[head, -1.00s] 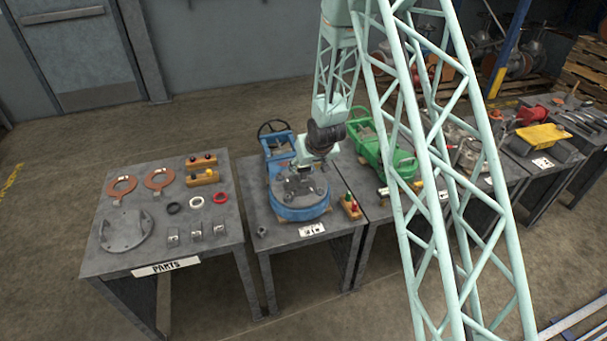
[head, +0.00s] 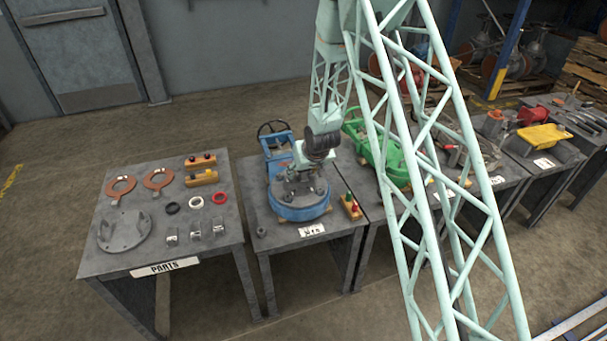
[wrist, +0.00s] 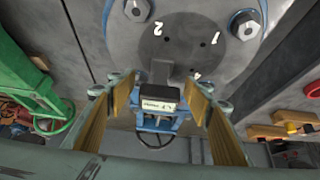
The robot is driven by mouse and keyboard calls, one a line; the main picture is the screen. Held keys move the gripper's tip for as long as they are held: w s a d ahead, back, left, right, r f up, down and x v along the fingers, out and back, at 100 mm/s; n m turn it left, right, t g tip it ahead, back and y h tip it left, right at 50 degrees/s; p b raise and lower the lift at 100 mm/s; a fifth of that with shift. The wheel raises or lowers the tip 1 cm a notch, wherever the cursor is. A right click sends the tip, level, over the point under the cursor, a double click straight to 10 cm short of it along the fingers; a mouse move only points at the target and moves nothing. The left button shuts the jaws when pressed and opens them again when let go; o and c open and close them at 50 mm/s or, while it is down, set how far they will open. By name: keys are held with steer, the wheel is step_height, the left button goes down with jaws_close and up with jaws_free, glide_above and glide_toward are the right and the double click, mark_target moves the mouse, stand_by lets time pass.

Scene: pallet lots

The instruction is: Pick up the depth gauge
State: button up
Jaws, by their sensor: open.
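In the wrist view the depth gauge (wrist: 160,98) shows as a small dark block with a pale readout face. It sits between my gripper's two yellow-padded fingers, with a gap visible on each side. My gripper (wrist: 153,92) is open around it. Behind it is a grey round flange face (wrist: 187,48) with numbers and bolts. In the head view my gripper (head: 300,174) is low over the blue round-based valve (head: 298,212) on the second table. The gauge cannot be made out there, behind my gripper and wrist.
The parts table (head: 150,250) on the left holds rings, a round flange and small blocks. A wooden block with coloured pegs (head: 350,207) stands right of the blue valve. A green valve body (head: 385,160) is further right. A nut (head: 262,232) lies at the table's front left.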

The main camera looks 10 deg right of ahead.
steer(key=c, duration=1.3)
steer(key=shift+r, duration=0.1)
steer(key=shift+r+p, duration=0.5)
steer(key=shift+r, duration=1.15)
steer(key=s+d+r+p, duration=0.1)
steer(key=s+d, duration=0.1)
steer(key=s, duration=1.4)
steer(key=shift+r, duration=0.25)
